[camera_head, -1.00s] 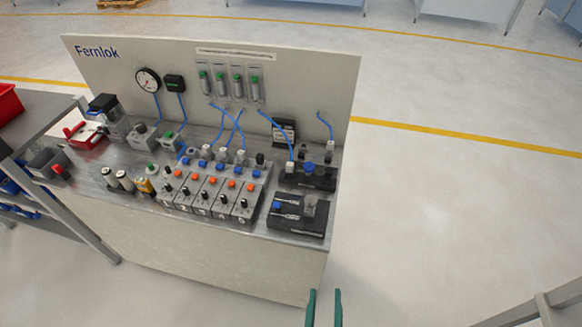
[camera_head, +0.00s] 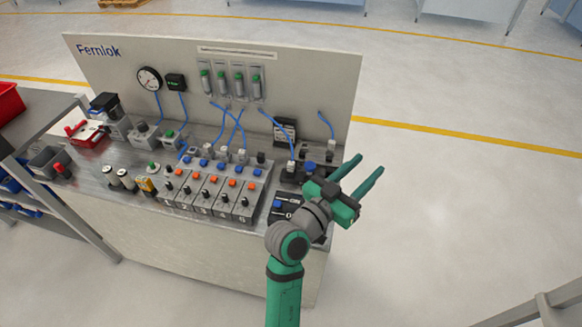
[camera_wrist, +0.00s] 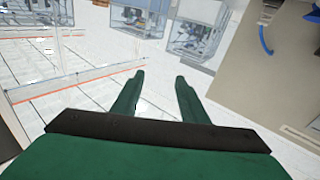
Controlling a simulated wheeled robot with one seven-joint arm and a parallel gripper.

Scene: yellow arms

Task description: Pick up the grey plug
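My gripper (camera_head: 369,164) is raised at the right end of the bench, its two green fingers apart and empty, pointing up and right past the panel edge. In the wrist view my gripper (camera_wrist: 160,76) is open with only floor behind the fingers. Light grey fittings stand on the bench, one at the back right (camera_head: 331,146) and one on the valve row (camera_head: 241,155). I cannot tell for certain which is the grey plug. The front-right black block (camera_head: 284,207) is mostly covered by my arm, as is the grey cylinder on it.
The bench (camera_head: 190,245) has an upright panel (camera_head: 330,85) with a gauge (camera_head: 148,79) and blue hoses. A row of numbered grey valve blocks (camera_head: 222,210) stands left of my arm. A shelf with a red bin (camera_head: 8,103) is at far left.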

